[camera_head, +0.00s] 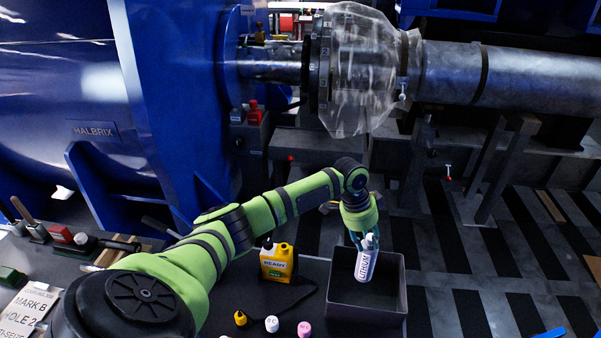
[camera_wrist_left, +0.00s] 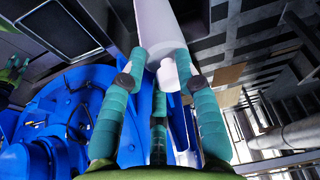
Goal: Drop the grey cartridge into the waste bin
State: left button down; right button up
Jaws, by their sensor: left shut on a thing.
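My left gripper (camera_head: 363,236) points down over the dark grey open bin (camera_head: 367,311) at the right end of the worktop. It is shut on the grey cartridge (camera_head: 366,264), a pale cylinder with dark lettering that looks like "LITHIUM". The cartridge hangs a little tilted in front of the bin's opening; how far it is above the rim or inside is hard to tell. In the left wrist view the teal fingers (camera_wrist_left: 166,75) grip the pale cartridge (camera_wrist_left: 158,22) from both sides.
A yellow "READY" container (camera_head: 276,262) stands left of the bin. Small yellow, white and pink bottles (camera_head: 304,328) stand at the front. Tools and a sign (camera_head: 30,305) lie at the left. Blue machinery (camera_head: 170,110) and a large shaft (camera_head: 510,78) fill the back.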

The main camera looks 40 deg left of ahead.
pick_arm(q)
jog(key=c, duration=0.8)
grip_release()
jog(key=shift+r, duration=0.1)
jog(key=shift+c, duration=0.2)
jog(key=shift+a+r, duration=0.1)
jog(key=shift+r, duration=0.2)
jog(key=v, duration=1.1)
jog(key=shift+r, duration=0.2)
jog(key=shift+s, duration=0.1)
